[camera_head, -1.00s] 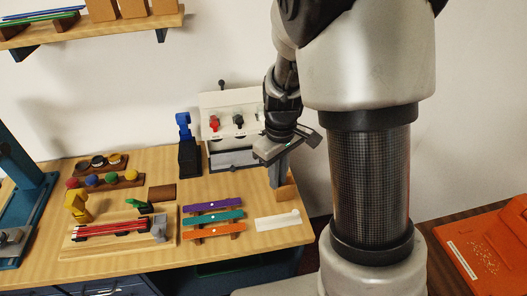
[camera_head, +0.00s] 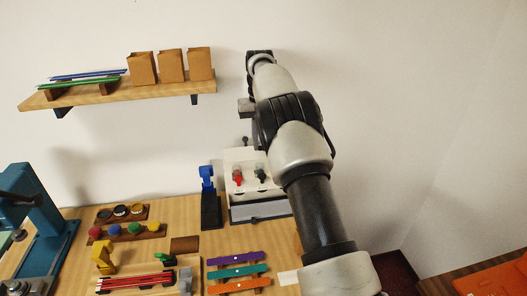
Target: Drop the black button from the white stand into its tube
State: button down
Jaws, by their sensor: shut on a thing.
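My gripper (camera_head: 247,107) shows only as a grey part at the left edge of my raised arm, above the white stand. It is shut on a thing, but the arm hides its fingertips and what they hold. The white stand (camera_head: 236,157) is an upright panel at the back of the counter. A red piece (camera_head: 238,178) and a black piece (camera_head: 261,174) show on its front; the arm covers its right part. I cannot make out the black button or its tube for certain.
A blue and black device (camera_head: 208,195) stands left of the panel. Purple (camera_head: 235,258), teal (camera_head: 238,271) and orange strips (camera_head: 238,285) lie in front. A wall shelf (camera_head: 120,97) holds paper bags (camera_head: 171,66). A teal press (camera_head: 38,205) stands at far left.

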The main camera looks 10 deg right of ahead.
jog(key=shift+w+a, duration=0.1)
jog(key=shift+w, duration=0.05)
jog(key=shift+f, duration=3.15)
jog(key=c, duration=1.6)
grip_release()
jog(key=shift+c, duration=0.2)
notch_tip(320, 180, up, 11)
jog(key=shift+w+r, duration=0.1)
jog(key=shift+r, duration=0.45)
